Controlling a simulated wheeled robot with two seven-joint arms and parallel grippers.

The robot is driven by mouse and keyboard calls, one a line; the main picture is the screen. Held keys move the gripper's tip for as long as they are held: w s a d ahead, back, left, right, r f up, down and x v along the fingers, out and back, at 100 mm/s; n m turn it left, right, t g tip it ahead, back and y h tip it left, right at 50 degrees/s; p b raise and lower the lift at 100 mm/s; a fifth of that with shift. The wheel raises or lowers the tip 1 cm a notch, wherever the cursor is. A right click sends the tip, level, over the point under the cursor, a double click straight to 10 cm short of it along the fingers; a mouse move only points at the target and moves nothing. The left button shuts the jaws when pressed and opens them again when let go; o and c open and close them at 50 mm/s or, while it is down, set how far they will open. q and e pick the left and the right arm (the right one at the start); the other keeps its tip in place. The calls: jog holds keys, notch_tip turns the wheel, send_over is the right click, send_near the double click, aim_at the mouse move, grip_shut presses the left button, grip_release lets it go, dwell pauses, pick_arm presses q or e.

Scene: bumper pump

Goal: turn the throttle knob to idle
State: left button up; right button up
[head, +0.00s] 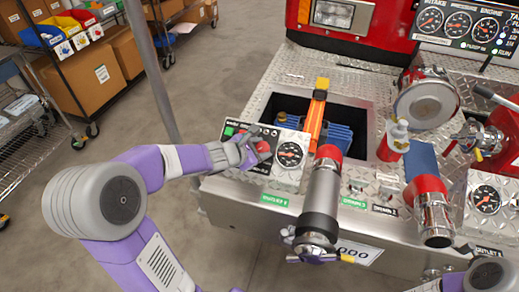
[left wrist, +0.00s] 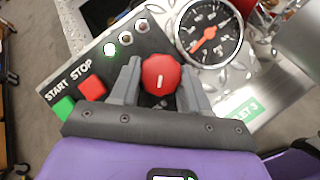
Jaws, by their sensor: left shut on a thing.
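The red throttle knob (left wrist: 160,74) sits on a dark control panel beside a round gauge. Markings around the knob are hidden or too small to read. My right gripper is out of view; only part of that arm shows.
A red START/STOP-side button (left wrist: 92,87) and a green one (left wrist: 63,108) lie close left of the gripper. A gauge (left wrist: 209,33) stands close right. A large pipe (head: 321,200) rises right of the panel. An open recess (head: 358,112) lies behind.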

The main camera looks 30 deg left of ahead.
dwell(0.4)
pick_arm(q)
jog(key=o, duration=1.1)
jog(key=shift+c, duration=0.2)
jog(key=p+v, duration=0.4)
jog(key=v, duration=0.3)
jog(key=shift+s, duration=0.3)
jog(key=shift+r, duration=0.15)
